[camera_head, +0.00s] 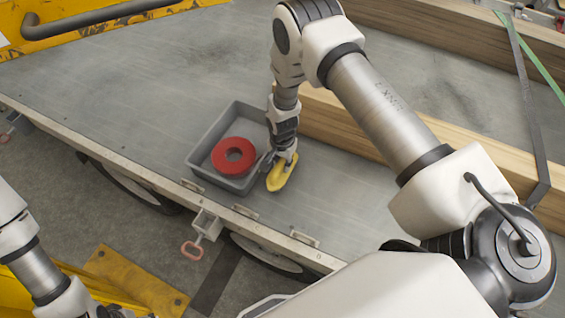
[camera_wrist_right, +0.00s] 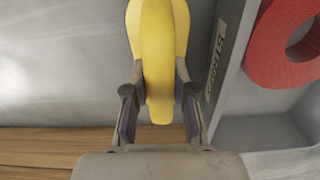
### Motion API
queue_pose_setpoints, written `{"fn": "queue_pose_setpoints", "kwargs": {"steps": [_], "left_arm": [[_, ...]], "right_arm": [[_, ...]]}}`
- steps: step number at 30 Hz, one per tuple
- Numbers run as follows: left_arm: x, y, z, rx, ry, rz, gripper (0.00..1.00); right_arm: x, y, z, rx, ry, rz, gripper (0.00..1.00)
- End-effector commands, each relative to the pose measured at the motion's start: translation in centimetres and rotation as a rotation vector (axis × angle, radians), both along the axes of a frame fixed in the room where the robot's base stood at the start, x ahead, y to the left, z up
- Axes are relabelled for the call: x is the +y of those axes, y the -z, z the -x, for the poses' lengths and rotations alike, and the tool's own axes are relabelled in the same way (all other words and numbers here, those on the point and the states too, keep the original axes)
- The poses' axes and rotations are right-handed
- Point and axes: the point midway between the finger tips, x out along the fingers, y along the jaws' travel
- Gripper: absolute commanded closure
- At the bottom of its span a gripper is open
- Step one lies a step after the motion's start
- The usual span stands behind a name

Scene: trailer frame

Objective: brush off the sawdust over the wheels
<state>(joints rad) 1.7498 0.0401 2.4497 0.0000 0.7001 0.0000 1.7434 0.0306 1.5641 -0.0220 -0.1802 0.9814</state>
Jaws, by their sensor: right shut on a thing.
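My right gripper (camera_head: 284,158) is shut on a yellow tool (camera_head: 281,176), just right of a grey bin on the trailer bed (camera_head: 120,95). In the right wrist view the yellow tool (camera_wrist_right: 158,55) sits between both fingers of the right gripper (camera_wrist_right: 158,112). Its bristles, if any, are hidden. Two dark wheels, the left wheel (camera_head: 130,187) and the right wheel (camera_head: 270,255), show partly below the bed's near edge. I cannot make out sawdust clearly above them. A faint speckled patch (camera_head: 440,92) lies on the bed between the beams. My left arm enters lower left; its gripper is out of frame.
The grey bin (camera_head: 203,152) holds a red ring (camera_head: 233,156). A wooden beam (camera_head: 345,130) lies right of the gripper, with another beam (camera_head: 440,35) behind. Latches and a red-handled clamp (camera_head: 192,250) line the near edge. The bed left of the bin is clear.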

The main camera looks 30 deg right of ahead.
Motion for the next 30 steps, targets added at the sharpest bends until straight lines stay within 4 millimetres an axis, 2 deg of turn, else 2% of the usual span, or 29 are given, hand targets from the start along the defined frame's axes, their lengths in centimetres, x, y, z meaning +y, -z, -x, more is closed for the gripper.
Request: {"fn": "queue_pose_setpoints", "kwargs": {"steps": [1,18,30], "left_arm": [[0.0,-0.8,0.0,0.0,0.0,0.0,0.28],[0.0,-4.0,0.0,0.0,0.0,0.0,0.28],[0.0,-4.2,0.0,0.0,0.0,0.0,0.28]], "right_arm": [[0.0,-2.0,-0.3,-0.006,-0.002,0.0,1.0],[0.3,-6.8,-0.5,-0.004,-0.018,0.0,1.0],[0.3,-7.4,-0.5,-0.004,-0.021,0.0,1.0]]}}
